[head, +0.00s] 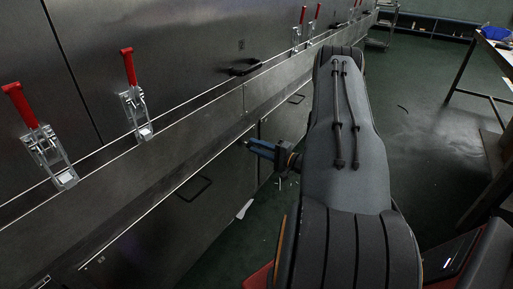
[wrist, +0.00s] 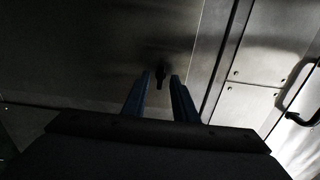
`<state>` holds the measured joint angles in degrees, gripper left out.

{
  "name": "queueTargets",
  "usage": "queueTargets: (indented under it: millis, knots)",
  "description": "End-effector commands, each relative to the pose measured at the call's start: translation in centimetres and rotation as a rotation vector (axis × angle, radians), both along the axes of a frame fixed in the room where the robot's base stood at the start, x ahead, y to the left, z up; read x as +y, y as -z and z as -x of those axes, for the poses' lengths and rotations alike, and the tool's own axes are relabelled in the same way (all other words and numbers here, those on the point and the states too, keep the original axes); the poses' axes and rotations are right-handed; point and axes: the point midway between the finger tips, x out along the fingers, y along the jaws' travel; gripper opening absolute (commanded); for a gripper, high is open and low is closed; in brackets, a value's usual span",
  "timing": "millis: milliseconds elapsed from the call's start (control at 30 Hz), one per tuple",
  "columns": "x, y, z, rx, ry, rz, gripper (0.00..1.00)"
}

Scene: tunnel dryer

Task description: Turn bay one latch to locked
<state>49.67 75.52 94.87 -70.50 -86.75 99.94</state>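My gripper (head: 258,149) reaches left toward the lower steel panels in the head view. In the wrist view its two blue fingers (wrist: 160,77) are apart, with nothing held between them. A small dark latch-like piece (wrist: 161,74) stands on the steel panel ahead, between the fingertips in the picture. It points roughly downward, and I cannot tell whether the fingers touch it. Toggle clamps with upright red handles, such as one (head: 130,68) and another (head: 19,103), line the upper panels. No label shows which one is bay one's latch.
A dark handle (head: 193,188) sits on the lower panel, and another (head: 244,68) on the upper one. A curved handle (wrist: 298,84) is at the right in the wrist view. A table (head: 474,50) stands at the right; green floor (head: 420,95) lies between.

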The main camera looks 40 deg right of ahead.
Motion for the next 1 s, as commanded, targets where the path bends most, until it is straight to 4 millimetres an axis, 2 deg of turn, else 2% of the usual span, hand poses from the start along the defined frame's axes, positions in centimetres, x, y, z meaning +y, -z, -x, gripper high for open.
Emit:
queueTargets:
  millis: [167,400,600,1000]
  knots:
    - [-0.6,0.0,1.1,0.0,0.003,-0.001,0.26]
    - [-1.9,0.0,4.8,0.0,0.004,-0.001,0.26]
    - [-2.6,0.0,6.9,0.0,0.001,-0.001,0.26]
    - [-2.8,0.0,7.3,0.0,0.0,0.0,0.26]
